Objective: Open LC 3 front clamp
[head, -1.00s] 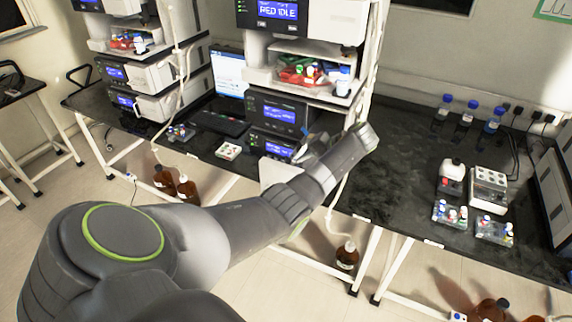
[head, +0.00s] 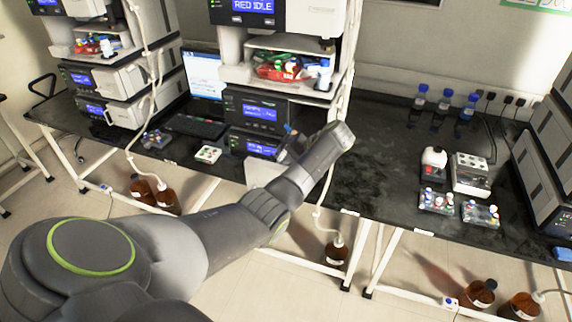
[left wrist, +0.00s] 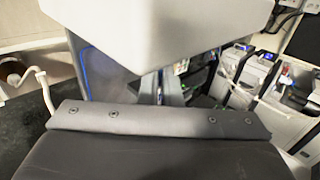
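The middle instrument stack stands on the black bench, with blue screens, one reading RED IDLE (head: 252,5). I cannot read an LC 3 label, and I cannot make out the front clamp. My left arm reaches across the head view to the lower front of this stack. My left gripper (head: 290,138) is there, mostly hidden by the wrist, beside a white panel (head: 263,174) that sticks out at the bench edge. In the left wrist view a large white housing (left wrist: 165,30) fills the top and covers most of the fingers. My right gripper is not in view.
A second stack (head: 105,80) and a laptop (head: 205,75) stand to the left. A tube (head: 335,190) hangs beside my wrist. Bench right of the stack is clear up to vial racks (head: 437,202) and blue-capped bottles (head: 420,98). Brown bottles (head: 335,250) stand on the floor.

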